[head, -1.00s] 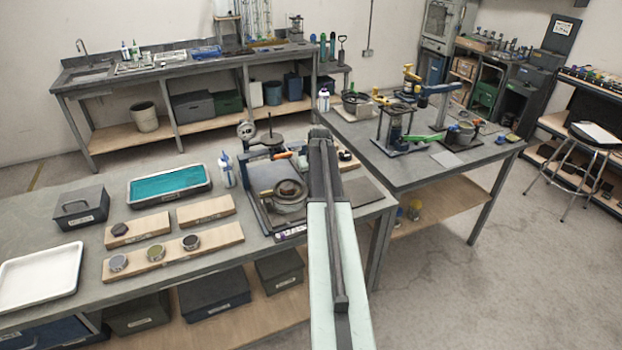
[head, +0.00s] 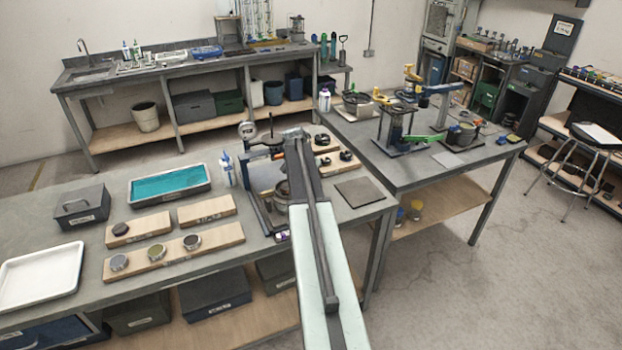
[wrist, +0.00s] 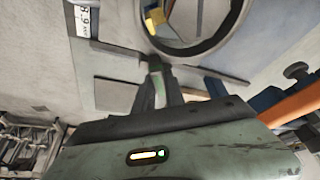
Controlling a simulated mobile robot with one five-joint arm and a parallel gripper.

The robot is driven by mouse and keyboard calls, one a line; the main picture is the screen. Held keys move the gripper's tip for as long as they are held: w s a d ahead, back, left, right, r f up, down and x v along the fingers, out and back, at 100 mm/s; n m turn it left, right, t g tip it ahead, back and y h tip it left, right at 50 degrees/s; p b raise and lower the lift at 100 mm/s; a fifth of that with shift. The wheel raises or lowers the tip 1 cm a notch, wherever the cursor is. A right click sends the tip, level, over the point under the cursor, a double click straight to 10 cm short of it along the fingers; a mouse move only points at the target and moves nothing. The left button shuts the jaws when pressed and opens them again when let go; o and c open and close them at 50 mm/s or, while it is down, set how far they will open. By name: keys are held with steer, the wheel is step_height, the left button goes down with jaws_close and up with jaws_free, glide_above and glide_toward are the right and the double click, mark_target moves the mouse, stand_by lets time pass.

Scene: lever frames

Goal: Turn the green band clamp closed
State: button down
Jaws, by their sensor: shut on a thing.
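In the wrist view my gripper (wrist: 160,76) reaches up from the bottom, its dark fingers close together. A thin green sliver shows between them, which I take as part of the green band clamp (wrist: 157,70); most of it is hidden by the fingers. A dark ring (wrist: 196,48) with a yellow thing inside lies just beyond the fingertips. In the head view my arm covers the fingertips and most of a round dark part (head: 283,190) on the near bench. How far the clamp is turned cannot be told.
An orange handle (wrist: 290,107) is close at the right in the wrist view. On the near bench (head: 90,222) stand a teal-filled tray (head: 170,183) and wooden boards (head: 172,254). A dark flat plate (head: 360,192) lies right of my arm. A second table (head: 385,150) stands beyond.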

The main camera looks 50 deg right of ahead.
steer(key=m+g, duration=0.1)
steer(key=m, duration=0.2)
steer(key=shift+w, duration=0.1)
steer(key=shift+m+g, duration=0.7)
steer(key=shift+m, duration=1)
steer(key=shift+y, duration=0.3)
steer(key=c, duration=1.7)
jaws_free()
steer(key=p+v, duration=0.7)
steer(key=v, duration=0.1)
